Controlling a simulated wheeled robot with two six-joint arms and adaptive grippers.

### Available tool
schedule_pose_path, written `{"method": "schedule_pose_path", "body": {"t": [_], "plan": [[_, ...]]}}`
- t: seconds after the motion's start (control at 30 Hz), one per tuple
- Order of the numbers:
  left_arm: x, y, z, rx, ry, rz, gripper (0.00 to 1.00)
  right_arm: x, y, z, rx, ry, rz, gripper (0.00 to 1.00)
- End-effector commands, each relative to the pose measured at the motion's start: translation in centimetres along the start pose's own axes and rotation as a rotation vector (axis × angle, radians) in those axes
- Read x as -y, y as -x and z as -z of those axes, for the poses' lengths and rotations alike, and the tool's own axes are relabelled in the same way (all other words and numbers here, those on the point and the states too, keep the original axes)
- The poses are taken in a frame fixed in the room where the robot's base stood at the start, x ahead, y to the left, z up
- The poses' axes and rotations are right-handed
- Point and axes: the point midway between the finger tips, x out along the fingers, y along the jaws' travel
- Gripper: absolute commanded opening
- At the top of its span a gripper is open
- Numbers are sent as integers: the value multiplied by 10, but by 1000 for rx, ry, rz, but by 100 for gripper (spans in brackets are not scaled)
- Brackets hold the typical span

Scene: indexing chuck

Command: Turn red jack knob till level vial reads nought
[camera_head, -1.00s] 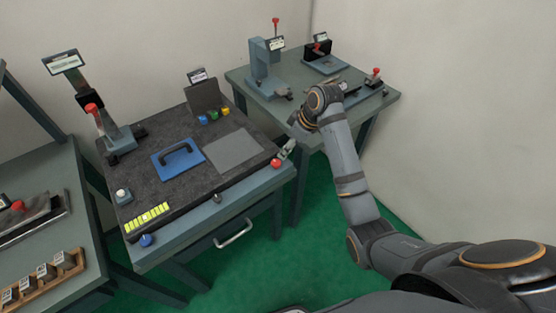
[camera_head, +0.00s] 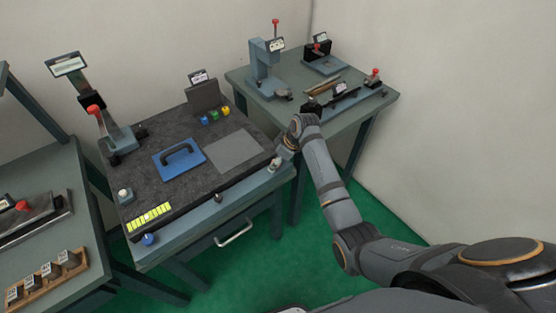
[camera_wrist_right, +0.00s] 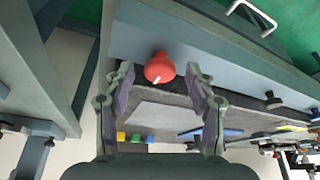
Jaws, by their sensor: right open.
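The red jack knob (camera_wrist_right: 160,67) shows in the right wrist view, on the front edge of the bench, with a pale mark on its face. My right gripper (camera_wrist_right: 160,80) is open, with one finger on each side of the knob and gaps visible between. In the head view my right gripper (camera_head: 275,164) covers the knob at the right front corner of the dark plate (camera_head: 232,182). A yellow-green segmented strip (camera_head: 149,218), seemingly the level vial, lies at the plate's left front; its reading is too small to tell. My left gripper is out of view.
A black knob (camera_head: 218,198) and a blue knob (camera_head: 148,239) sit along the same front edge. A blue handled block (camera_head: 178,160) and small coloured blocks (camera_head: 214,116) rest on the plate. A drawer handle (camera_head: 233,232) sticks out below.

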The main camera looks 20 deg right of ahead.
Motion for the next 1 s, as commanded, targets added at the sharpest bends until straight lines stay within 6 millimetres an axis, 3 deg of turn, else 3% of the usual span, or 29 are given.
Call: {"method": "schedule_pose_path", "body": {"t": [0.1,0.5,0.77,1.0], "plan": [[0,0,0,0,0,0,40,0,0,0,0,0,0,53],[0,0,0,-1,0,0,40,0,0,0,0,0,1,2],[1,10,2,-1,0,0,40,1,3,1,0,-36,-11,2],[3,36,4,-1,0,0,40,3,6,3,0,-167,-66,2]]}}
